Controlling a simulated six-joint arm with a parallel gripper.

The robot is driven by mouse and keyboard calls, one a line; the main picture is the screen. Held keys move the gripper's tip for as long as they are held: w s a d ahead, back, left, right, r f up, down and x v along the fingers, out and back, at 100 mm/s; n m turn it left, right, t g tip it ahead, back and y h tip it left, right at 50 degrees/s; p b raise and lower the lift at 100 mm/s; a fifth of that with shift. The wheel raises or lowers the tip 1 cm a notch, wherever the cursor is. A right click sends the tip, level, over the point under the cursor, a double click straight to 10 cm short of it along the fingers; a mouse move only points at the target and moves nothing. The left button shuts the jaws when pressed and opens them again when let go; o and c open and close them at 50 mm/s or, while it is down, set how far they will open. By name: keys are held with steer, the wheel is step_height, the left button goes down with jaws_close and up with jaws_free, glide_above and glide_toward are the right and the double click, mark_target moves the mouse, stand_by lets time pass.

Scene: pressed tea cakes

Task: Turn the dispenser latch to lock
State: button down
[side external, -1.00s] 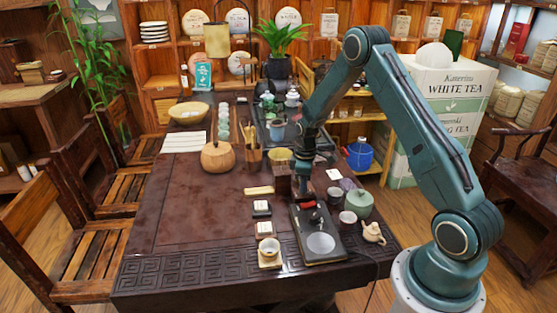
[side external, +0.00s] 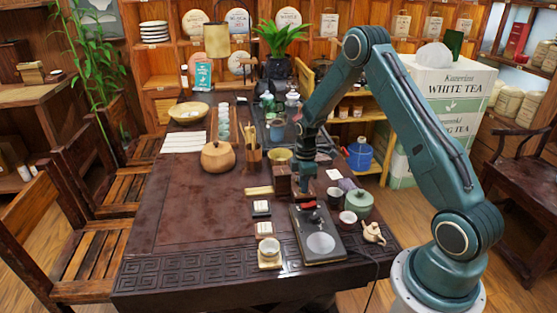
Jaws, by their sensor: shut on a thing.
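The black dispenser (side external: 338,252) lies flat on the dark table near its front right edge, with a round silver disc on its front half. A small red part (side external: 309,205), which looks like the latch, shows at its rear end. My gripper (side external: 305,196) points down at that rear end, right beside a dark wooden box (side external: 282,181). It is shut on what appears to be the latch. The fingertips are small and dark here, so the exact contact and the latch's angle cannot be made out.
Two small cups (side external: 347,218), a green lidded pot (side external: 358,203) and a small cream teapot (side external: 373,233) stand close on the right. A cup on a coaster (side external: 269,267) and wrapped tea cakes (side external: 263,229) lie on the left. The table's left middle is clear.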

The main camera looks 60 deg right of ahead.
steer(key=c, duration=1.5)
jaws_free()
steer(key=shift+c, duration=0.2)
steer(key=shift+r, duration=0.1)
step_height(320, 180, up, 14)
steer(key=shift+f, duration=0.2)
